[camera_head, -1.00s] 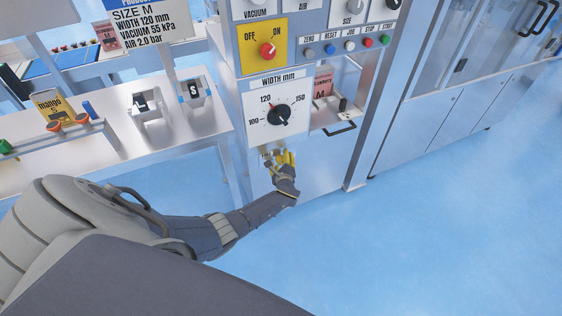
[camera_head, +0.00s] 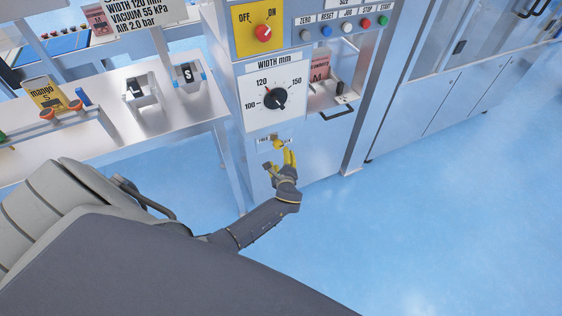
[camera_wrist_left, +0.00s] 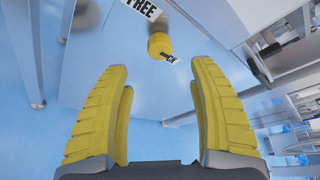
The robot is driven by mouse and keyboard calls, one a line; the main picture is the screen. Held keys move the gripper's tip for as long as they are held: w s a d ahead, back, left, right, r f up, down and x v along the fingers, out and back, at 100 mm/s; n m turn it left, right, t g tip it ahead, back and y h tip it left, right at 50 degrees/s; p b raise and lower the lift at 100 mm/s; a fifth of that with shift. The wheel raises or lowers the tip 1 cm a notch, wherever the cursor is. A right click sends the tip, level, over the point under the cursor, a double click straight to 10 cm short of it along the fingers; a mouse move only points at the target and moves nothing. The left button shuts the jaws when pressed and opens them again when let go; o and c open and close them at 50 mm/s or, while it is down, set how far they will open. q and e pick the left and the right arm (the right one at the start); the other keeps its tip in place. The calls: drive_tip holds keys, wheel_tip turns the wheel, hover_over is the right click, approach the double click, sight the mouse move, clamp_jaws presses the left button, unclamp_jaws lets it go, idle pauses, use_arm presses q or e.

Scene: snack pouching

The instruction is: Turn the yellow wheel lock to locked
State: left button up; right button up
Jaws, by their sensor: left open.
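The yellow wheel lock (camera_head: 278,143) is a small knob on the machine's front panel, below the width dial. In the left wrist view the yellow knob (camera_wrist_left: 159,44) shows ahead of the fingers, near the top middle. A label reading FREE (camera_wrist_left: 143,8) is beside it. A second label is partly hidden by the knob, so I cannot read it fully. I cannot tell for sure which label the knob points to. My left gripper (camera_head: 280,161) is open and empty, just below the knob and apart from it; its yellow fingers (camera_wrist_left: 155,78) are spread wide. My right gripper is out of view.
The width dial (camera_head: 274,99) and the red OFF/ON switch (camera_head: 263,33) are above the lock. A shelf with a handle (camera_head: 338,111) juts out at the right. A bench (camera_head: 185,122) stands at the left. The blue floor below is clear.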

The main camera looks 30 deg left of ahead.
use_arm(q)
drive_tip(key=shift+s+d+r, duration=0.2)
drive_tip(key=shift+s+d, duration=0.15)
drive_tip(key=shift+s, duration=0.2)
drive_tip(key=s+d+f+n+g+h, duration=0.1)
drive_tip(key=d+f+n+h, duration=0.1)
drive_tip(key=f, duration=0.4)
drive_tip(key=s+d+f+n+g+h, duration=0.1)
drive_tip(key=s+d+f+n+h, duration=0.1)
drive_tip(key=f, duration=0.4)
drive_tip(key=s+d+f+n+g+h, duration=0.3)
drive_tip(key=s+f+n+h, duration=0.15)
drive_tip(key=s+f, duration=1)
drive_tip(key=s+f+n+g, duration=0.1)
drive_tip(key=s+f, duration=0.3)
drive_tip(key=s, duration=0.8)
drive_tip(key=s+d+f+n+g, duration=0.1)
drive_tip(key=s+f, duration=0.4)
drive_tip(key=s, duration=0.8)
drive_tip(key=s+d+f+n+g, duration=0.1)
drive_tip(key=s+f+n+g, duration=0.2)
drive_tip(key=s, duration=0.9)
drive_tip(key=shift+s+f+n+h, duration=0.35)
drive_tip(key=shift+f+n, duration=0.4)
drive_tip(key=shift+n, duration=0.2)
